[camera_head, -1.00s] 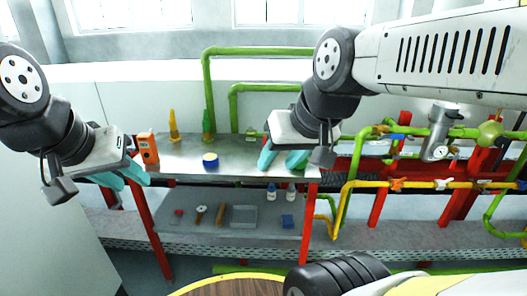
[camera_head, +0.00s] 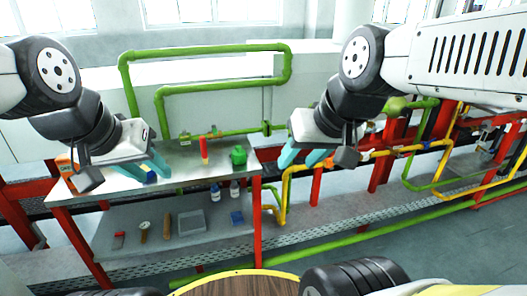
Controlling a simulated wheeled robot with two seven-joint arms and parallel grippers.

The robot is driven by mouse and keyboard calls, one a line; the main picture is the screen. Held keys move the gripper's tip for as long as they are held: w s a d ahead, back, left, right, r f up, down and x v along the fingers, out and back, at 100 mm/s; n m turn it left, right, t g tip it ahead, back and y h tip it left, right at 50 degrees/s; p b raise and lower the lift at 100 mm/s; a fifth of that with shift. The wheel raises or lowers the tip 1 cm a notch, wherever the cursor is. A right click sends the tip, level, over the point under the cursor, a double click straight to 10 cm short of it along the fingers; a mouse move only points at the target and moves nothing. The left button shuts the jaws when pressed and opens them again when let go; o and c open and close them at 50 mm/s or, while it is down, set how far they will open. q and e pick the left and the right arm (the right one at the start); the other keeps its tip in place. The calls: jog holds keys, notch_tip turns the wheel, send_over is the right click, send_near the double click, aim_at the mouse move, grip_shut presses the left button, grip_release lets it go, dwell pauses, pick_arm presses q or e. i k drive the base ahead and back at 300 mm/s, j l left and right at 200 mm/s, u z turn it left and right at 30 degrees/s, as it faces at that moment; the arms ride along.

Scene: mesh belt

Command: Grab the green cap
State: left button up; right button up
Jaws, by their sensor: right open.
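A rounded green object with a small knob on top, which looks like the green cap (camera_head: 238,156), stands near the right end of the metal table top (camera_head: 190,165). My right gripper (camera_head: 302,160) has its two cyan fingers apart and empty, to the right of the cap and apart from it, past the table's right edge. My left gripper (camera_head: 158,170) is over the left half of the table, its cyan fingers spread. A blue thing (camera_head: 151,177), partly hidden, shows by its fingers.
A red upright item (camera_head: 204,150) stands left of the cap. An orange box (camera_head: 66,167) is at the table's left end. The lower shelf (camera_head: 150,243) holds tools, a grey tray (camera_head: 191,221) and small bottles (camera_head: 215,192). Green pipes (camera_head: 205,48) rise behind; yellow pipes (camera_head: 345,160) run right.

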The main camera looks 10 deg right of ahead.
aim_at(238, 156)
jog(key=i+j+z, duration=0.1)
jog(key=i+j, duration=0.15)
jog(key=i+j+z, duration=0.1)
jog(key=j, duration=0.3)
jog(key=i+j+z, duration=0.1)
jog(key=i+j, duration=0.2)
jog(key=i+j+z, duration=0.15)
jog(key=j, duration=0.3)
